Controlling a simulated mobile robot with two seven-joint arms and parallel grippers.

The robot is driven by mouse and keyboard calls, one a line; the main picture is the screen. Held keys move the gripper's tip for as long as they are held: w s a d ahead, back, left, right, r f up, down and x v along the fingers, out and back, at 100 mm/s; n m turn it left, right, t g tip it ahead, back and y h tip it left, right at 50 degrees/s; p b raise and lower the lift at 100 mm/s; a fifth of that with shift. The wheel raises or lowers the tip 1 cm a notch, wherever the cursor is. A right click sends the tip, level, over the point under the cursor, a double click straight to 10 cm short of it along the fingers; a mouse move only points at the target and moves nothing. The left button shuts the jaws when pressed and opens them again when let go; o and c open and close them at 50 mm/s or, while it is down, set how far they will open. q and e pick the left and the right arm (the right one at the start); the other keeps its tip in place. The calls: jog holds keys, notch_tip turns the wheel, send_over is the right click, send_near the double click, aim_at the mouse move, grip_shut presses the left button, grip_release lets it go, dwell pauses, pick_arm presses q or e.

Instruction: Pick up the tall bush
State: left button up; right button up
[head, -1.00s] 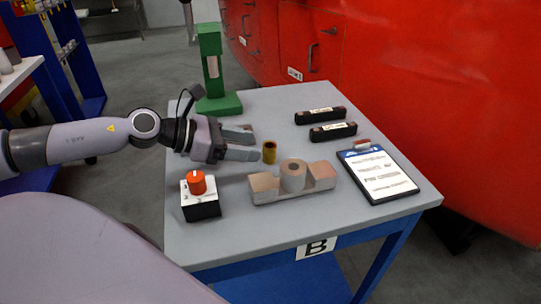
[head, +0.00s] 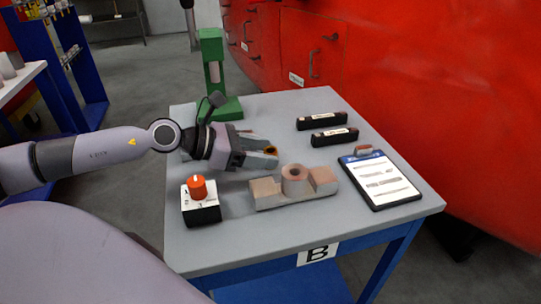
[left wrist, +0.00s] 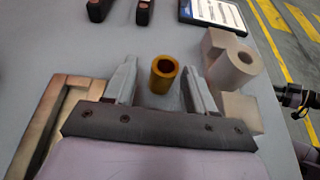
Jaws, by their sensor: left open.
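The tall bush is a small brass-coloured hollow cylinder (left wrist: 163,74) standing upright on the table. In the left wrist view it stands between the two fingers of my left gripper (left wrist: 160,85), with a gap on each side. In the head view my left gripper (head: 262,153) is low over the table, and only the top of the bush (head: 270,150) shows past its fingers. The gripper is open and holds nothing.
A grey block fixture with a round boss (head: 293,190) is close to the right of the gripper. A box with an orange knob (head: 200,201) is in front. A green stand (head: 215,75) is behind. Two black bars (head: 320,122) and a clipboard (head: 380,180) lie to the right.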

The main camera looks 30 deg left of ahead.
pick_arm(q)
jog(key=shift+x, duration=0.75)
jog(key=shift+w+d+f+p, duration=0.2)
jog(key=shift+w+d+p, duration=0.1)
jog(key=shift+d, duration=0.05)
jog(key=c, duration=0.9)
jog(key=shift+r, duration=0.15)
